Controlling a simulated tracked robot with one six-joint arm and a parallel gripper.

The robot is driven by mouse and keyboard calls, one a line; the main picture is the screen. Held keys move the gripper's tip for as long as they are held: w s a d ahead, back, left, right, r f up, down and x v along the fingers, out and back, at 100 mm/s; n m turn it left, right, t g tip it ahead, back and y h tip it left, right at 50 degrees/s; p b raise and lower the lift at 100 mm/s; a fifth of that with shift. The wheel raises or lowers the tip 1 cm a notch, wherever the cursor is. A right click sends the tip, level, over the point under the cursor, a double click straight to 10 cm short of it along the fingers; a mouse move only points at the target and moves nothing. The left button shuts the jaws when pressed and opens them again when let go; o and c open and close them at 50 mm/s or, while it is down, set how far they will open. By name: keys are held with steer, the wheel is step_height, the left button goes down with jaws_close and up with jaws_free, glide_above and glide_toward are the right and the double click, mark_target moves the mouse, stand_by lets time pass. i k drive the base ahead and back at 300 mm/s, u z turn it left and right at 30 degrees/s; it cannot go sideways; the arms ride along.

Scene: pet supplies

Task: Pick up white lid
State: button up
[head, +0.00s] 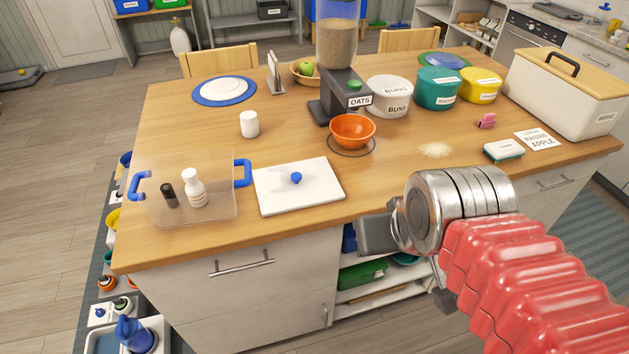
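The white lid (272,195) is a flat rectangular panel with a small blue knob (296,178). It lies on the wooden table near the front edge, just right of a clear bin. My gripper (372,236) is in front of the table edge, to the right of and nearer than the lid, and apart from it. It is seen from the side, and its fingers cannot be told apart, so its opening is unclear.
The clear bin (215,222) with blue handles holds a dark bottle and a white bottle. An orange bowl (352,131) sits under the oats dispenser (340,90) behind the lid. A white cup (249,124) stands further back. The table between cup and lid is clear.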

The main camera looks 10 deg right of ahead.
mark_target(296, 186)
steer(key=z, duration=0.7)
steer(key=k, duration=0.7)
steer(key=u, duration=1.5)
steer(key=i, duration=1)
steer(key=u, duration=0.05)
